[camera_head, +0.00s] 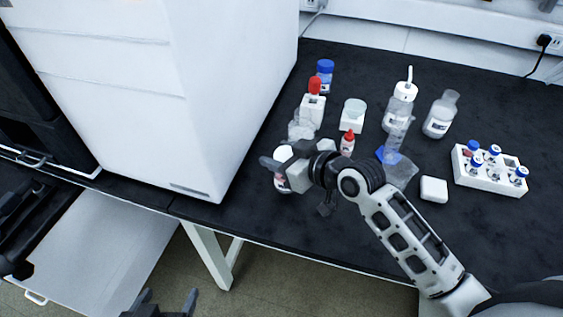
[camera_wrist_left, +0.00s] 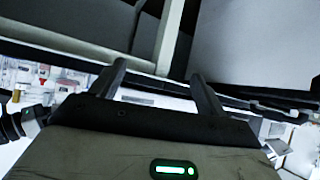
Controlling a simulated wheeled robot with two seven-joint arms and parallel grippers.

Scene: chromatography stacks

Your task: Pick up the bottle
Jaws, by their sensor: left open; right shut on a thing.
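My right gripper (camera_head: 277,168) is shut on a small white bottle (camera_head: 283,184) near the front edge of the black bench (camera_head: 335,235). The bottle's white top shows above the gripper and a dark reddish label shows below it; its middle is hidden by the fingers. I cannot tell whether its base touches the bench. My left gripper (camera_head: 162,303) is open and empty at the bottom of the head view, low in front of the bench. Its two fingers also show apart in the left wrist view (camera_wrist_left: 158,88), with nothing between them.
A large white instrument (camera_head: 215,90) stands left of the bottle. Behind are a red-capped dropper bottle (camera_head: 347,143), a wash bottle (camera_head: 398,112), a clear bottle (camera_head: 440,115) and a blue-capped bottle (camera_head: 325,75). A white vial rack (camera_head: 490,182) stands right.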

